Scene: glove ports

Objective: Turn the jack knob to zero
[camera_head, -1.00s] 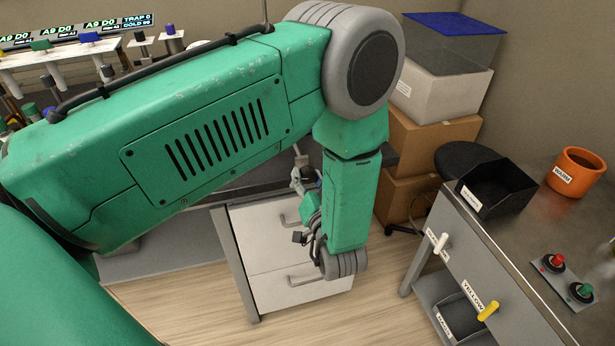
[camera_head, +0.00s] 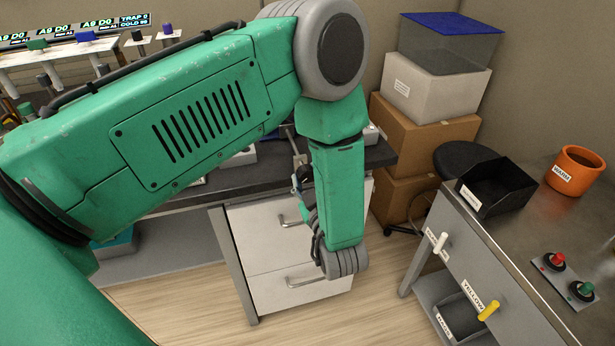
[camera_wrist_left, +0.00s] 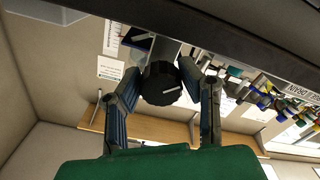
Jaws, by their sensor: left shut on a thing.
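The black jack knob (camera_wrist_left: 161,84), with a pale pointer line across its face, sits between the fingertips of my left gripper (camera_wrist_left: 165,76) in the left wrist view. The two blue-grey fingers are closed on its sides. The pointer line slants slightly up to the right. In the head view my left gripper (camera_head: 301,172) is mostly hidden by the green forearm, and I cannot make out the knob there. My right gripper is not in view.
A dark-topped bench (camera_head: 378,152) with white drawers (camera_head: 275,240) stands behind the arm. At right is a metal bench with a black bin (camera_head: 497,188), an orange pot (camera_head: 576,171) and a yellow handle (camera_head: 488,311). Cardboard boxes (camera_head: 425,139) stand behind.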

